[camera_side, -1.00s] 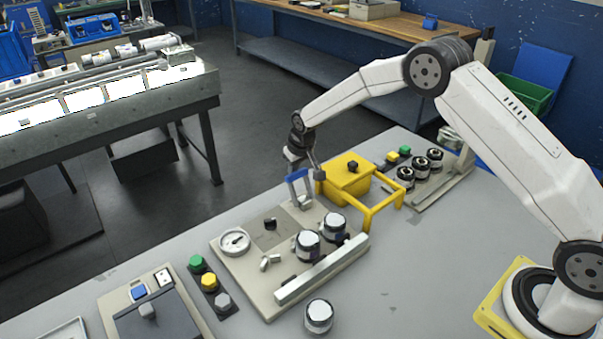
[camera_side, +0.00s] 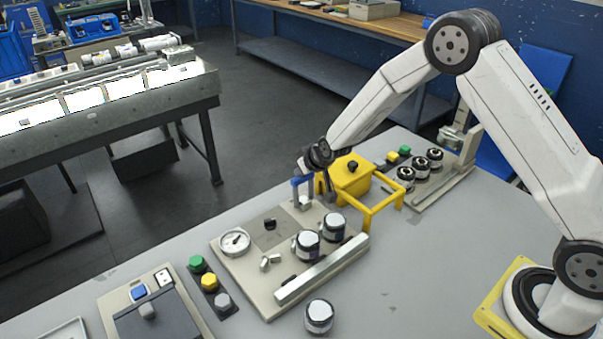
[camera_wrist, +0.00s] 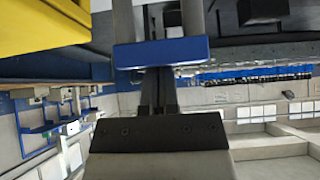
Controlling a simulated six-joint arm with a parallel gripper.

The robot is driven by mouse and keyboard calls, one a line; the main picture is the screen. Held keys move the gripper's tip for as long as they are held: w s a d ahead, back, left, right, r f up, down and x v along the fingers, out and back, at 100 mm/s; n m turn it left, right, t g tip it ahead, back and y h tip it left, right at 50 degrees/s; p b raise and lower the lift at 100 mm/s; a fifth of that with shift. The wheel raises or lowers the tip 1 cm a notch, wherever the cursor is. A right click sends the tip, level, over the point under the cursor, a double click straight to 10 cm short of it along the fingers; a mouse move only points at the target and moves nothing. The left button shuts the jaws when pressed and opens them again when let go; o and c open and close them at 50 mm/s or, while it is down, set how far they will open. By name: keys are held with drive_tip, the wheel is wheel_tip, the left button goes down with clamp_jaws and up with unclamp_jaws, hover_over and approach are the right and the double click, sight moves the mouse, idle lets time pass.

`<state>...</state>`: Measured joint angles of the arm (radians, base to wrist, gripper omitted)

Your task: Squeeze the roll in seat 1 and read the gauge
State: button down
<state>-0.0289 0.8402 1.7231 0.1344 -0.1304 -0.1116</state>
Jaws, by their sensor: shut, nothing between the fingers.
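Two white-topped dark rolls (camera_side: 307,243) (camera_side: 333,226) stand upright in the beige fixture (camera_side: 228,263); I cannot tell which seat is seat 1. A round white gauge (camera_side: 235,242) sits at the fixture's left; its reading is too small to tell. A blue-topped handle (camera_side: 300,188) stands at the fixture's far end. My gripper (camera_side: 329,190) is shut and empty, just right of this handle. In the wrist view the blue bar (camera_wrist: 160,52) crosses close in front of my shut fingers (camera_wrist: 157,92); I cannot tell whether they touch.
A yellow box (camera_side: 350,180) and yellow frame (camera_side: 372,222) stand close to my gripper's right. Another roll (camera_side: 319,317) stands on the front table. Green, yellow and grey buttons (camera_side: 209,282) are left of the fixture. Several dark-topped rolls (camera_side: 420,170) sit at the far right.

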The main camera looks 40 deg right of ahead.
sight(306, 180)
drive_tip(key=shift+s, duration=2)
drive_tip(key=shift+s+f, duration=0.25)
drive_tip(key=shift+s, duration=0.3)
drive_tip(key=shift+s+f, duration=0.15)
drive_tip(key=shift+w, duration=0.2)
drive_tip(key=shift+w+r, duration=0.35)
drive_tip(key=shift+w, duration=0.3)
drive_tip(key=shift+w+r, duration=0.4)
drive_tip(key=shift+w, duration=0.3)
drive_tip(key=shift+w+r, duration=0.35)
drive_tip(key=shift+w, duration=0.3)
drive_tip(key=s+r, duration=0.5)
drive_tip(key=s, duration=0.3)
drive_tip(key=shift+s, duration=0.3)
